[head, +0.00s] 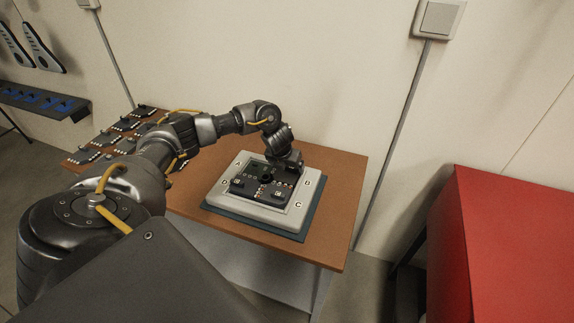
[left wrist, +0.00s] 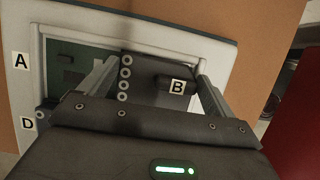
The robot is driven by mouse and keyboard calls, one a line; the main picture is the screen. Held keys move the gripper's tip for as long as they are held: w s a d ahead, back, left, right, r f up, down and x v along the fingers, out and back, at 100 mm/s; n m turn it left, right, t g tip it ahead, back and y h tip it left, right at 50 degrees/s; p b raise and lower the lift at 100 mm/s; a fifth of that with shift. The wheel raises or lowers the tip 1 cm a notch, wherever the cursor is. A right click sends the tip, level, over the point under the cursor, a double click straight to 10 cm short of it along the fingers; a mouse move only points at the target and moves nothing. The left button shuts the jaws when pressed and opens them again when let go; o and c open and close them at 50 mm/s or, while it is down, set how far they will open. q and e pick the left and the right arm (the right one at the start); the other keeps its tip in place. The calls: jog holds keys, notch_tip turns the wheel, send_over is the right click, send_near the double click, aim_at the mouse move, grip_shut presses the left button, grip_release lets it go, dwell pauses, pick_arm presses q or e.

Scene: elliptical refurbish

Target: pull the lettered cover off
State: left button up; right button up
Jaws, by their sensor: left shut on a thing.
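The device (head: 219,191) is a pale grey frame with letters A, B, C and D at its corners. My left gripper (head: 287,164) reaches down over its far right part. In the left wrist view, the gripper's two fingers (left wrist: 155,82) straddle a dark cover (left wrist: 150,67) with a raised block lettered B, and are shut on it. A row of pale round studs runs along the cover's left side. A green board (left wrist: 72,68) lies bare to its left, within the frame (left wrist: 25,95). The gripper body hides the lower part of the device. My right gripper is not in view.
The device stands on a dark blue mat (head: 245,221) on a brown table (head: 335,195). Several dark parts with pale studs (head: 100,140) lie at the table's left end. A red cabinet (head: 510,240) stands at the right, apart from the table.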

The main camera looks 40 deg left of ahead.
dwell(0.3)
pick_arm(q)
jog(key=shift+r, duration=0.1)
notch_tip(320, 180, up, 17)
jog(key=p, duration=1.2)
jog(key=shift+p, duration=0.4)
